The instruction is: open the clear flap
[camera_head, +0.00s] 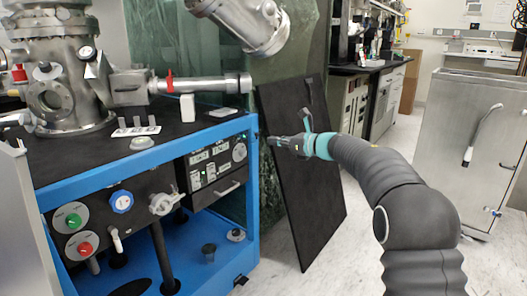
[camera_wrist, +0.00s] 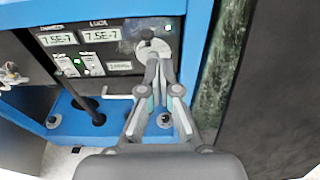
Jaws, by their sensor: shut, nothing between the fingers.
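My gripper (camera_head: 271,141) is shut and empty, just right of the blue frame's upper right corner in the head view. In the wrist view my gripper (camera_wrist: 158,66) has its fingertips together in front of the round dial (camera_wrist: 152,47) of a black control panel. Contact with the panel cannot be told. The panel (camera_head: 202,180) also shows in the head view, with small displays and a light handle bar (camera_head: 229,189) at its lower edge. I cannot make out a clear flap for certain; any see-through cover over the panel is too faint to tell.
The blue frame (camera_head: 252,200) carries steel vacuum parts (camera_head: 62,80) on top. A dark board (camera_head: 315,190) leans close behind my gripper. A valve handle (camera_head: 165,201) and coloured buttons (camera_head: 74,221) sit left of the panel. A grey cabinet (camera_head: 460,130) stands at the right.

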